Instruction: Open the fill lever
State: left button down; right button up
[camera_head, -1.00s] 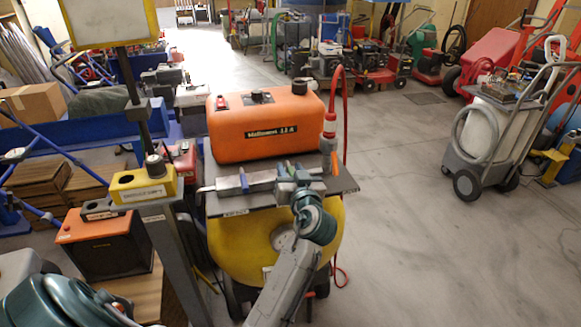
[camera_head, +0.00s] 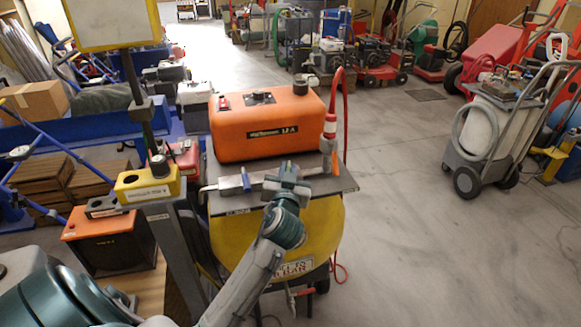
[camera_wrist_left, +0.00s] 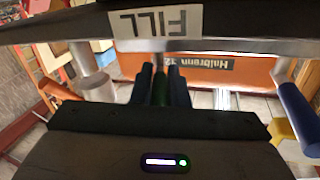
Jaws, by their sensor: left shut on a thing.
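In the head view the gripper hides most of this lever. A separate blue-handled lever (camera_head: 245,179) stands to its left, also in the wrist view (camera_wrist_left: 297,112). My right gripper is not in view.
An orange tank (camera_head: 262,130) stands behind the levers, above a yellow drum (camera_head: 232,232). A red and white fitting with an orange tip (camera_head: 330,135) and red hose is at right. A yellow box (camera_head: 147,186) on a grey post is at left.

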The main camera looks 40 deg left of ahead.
pick_arm(q)
jog(key=shift+a+m+t+h, duration=0.15)
jog(key=shift+m+t+h, duration=0.3)
jog(key=shift+h, duration=0.25)
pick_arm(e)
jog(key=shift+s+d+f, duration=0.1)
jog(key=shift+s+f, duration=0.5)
pick_arm(q)
jog(key=c, duration=1.4)
grip_release()
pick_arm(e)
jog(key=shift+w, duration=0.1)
